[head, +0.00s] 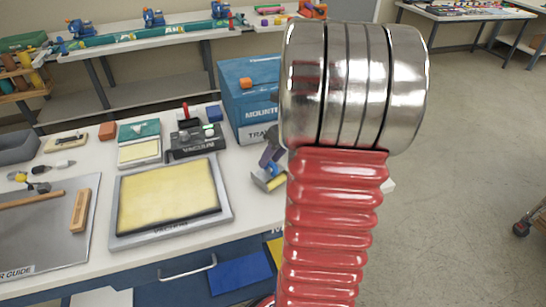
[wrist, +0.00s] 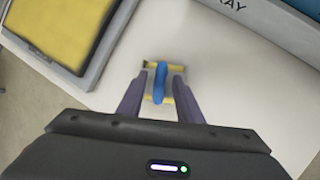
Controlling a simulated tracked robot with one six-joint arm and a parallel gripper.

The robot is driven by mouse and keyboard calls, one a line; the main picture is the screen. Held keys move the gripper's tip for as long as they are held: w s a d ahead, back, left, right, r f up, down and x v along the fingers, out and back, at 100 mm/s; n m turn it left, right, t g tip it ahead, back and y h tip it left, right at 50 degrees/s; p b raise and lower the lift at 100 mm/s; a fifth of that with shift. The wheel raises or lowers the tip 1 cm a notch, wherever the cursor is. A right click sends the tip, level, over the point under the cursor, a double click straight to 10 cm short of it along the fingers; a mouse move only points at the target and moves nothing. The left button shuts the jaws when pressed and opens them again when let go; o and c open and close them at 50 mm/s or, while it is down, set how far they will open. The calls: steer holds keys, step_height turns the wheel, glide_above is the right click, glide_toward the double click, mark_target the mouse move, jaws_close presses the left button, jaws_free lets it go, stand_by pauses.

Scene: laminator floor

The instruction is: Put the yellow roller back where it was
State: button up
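My gripper (wrist: 161,76) points down at the bench just right of the yellow-topped panel, and its dark fingers show in the head view (head: 270,160). In the wrist view a blue upright piece (wrist: 160,80) stands between the fingers, with gaps visible on both sides. Under it is a small grey item with yellow strips (wrist: 165,66) at its far and near edges. In the head view the same spot shows a yellow part (head: 276,182) on a grey-blue base. I cannot tell whether this is the yellow roller. My arm hides the area to its right.
The yellow-topped panel (head: 170,197) in a grey frame lies left of my gripper. A blue box (head: 246,92) stands behind. Further left are a dark vacuum unit (head: 196,142), a metal sheet (head: 48,227) and a rack (head: 22,75) of coloured rolls. Bare white bench surrounds the small item.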

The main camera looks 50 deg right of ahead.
steer(key=shift+r, duration=0.1)
steer(key=v, duration=1.2)
stand_by(0.5)
steer(key=w+a+r+n+h, duration=0.1)
steer(key=w+a+r+n, duration=0.1)
steer(key=a+n, duration=1.65)
steer(key=s+a+n, duration=0.3)
steer(key=a+n, duration=0.5)
steer(key=n, duration=0.1)
steer(key=s+a+f+n, duration=0.1)
steer(key=s+a+n, duration=0.2)
steer(key=a+n, duration=0.5)
steer(key=shift+s+a+n+t+h, duration=0.2)
steer(key=shift+a+n+t+h, duration=0.15)
steer(key=shift+n, duration=0.7)
